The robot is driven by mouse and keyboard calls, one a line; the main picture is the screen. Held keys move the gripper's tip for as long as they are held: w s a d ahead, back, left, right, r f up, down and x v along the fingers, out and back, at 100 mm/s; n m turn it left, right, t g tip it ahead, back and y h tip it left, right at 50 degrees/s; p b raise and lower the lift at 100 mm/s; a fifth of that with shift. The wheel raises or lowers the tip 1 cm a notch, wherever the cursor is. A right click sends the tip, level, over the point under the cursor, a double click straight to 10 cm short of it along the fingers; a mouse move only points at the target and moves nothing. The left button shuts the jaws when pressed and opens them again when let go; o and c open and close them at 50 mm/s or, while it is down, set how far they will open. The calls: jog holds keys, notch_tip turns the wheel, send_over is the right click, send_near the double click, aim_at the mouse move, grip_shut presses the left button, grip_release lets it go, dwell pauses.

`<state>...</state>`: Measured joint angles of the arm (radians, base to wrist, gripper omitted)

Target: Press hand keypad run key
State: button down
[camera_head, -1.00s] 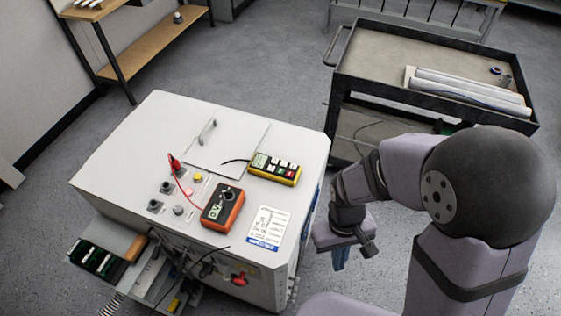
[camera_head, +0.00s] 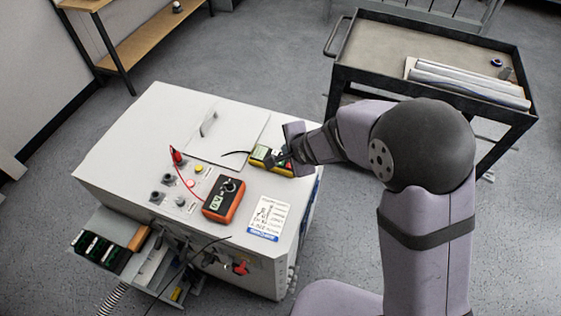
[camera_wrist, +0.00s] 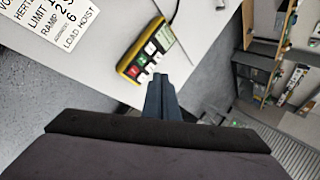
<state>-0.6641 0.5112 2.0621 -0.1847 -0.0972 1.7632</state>
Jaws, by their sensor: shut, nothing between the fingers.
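The yellow and black hand keypad (camera_head: 262,155) lies on the white cabinet top, near its right edge. In the wrist view the keypad (camera_wrist: 130,72) shows a small display, a red key, a green key and several white keys. My gripper (camera_wrist: 158,80) is shut and empty. Its fingertips appear beside or over the keypad's right side in the wrist view; whether they touch it I cannot tell. In the head view my gripper (camera_head: 287,155) covers the keypad's right part, so its keys are mostly hidden there.
An orange multimeter (camera_head: 223,200) with a red lead sits left of a printed label (camera_head: 268,217) on the cabinet top (camera_head: 130,140). Buttons and knobs stand to its left. A dark cart (camera_head: 400,50) with pale tubes is at the back right.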

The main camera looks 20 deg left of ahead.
jog(key=shift+w+a+r+m+t+y, duration=0.15)
jog(key=shift+w+a+r+m+y, duration=0.2)
jog(key=shift+m, duration=1.05)
jog(key=shift+w+a+r+m+t+y, duration=0.15)
jog(key=shift+a+r+m, duration=0.25)
jog(key=shift+m, duration=1)
jog(key=shift+w+a+r+m+t+y, duration=0.25)
jog(key=shift+r+m, duration=0.2)
jog(key=shift+m, duration=0.95)
jog(key=shift+f, duration=0.15)
jog(key=b, duration=0.9)
send_over(282, 165)
notch_tip(282, 165, down, 7)
jog(key=shift+r, duration=0.15)
jog(key=shift+f, duration=0.95)
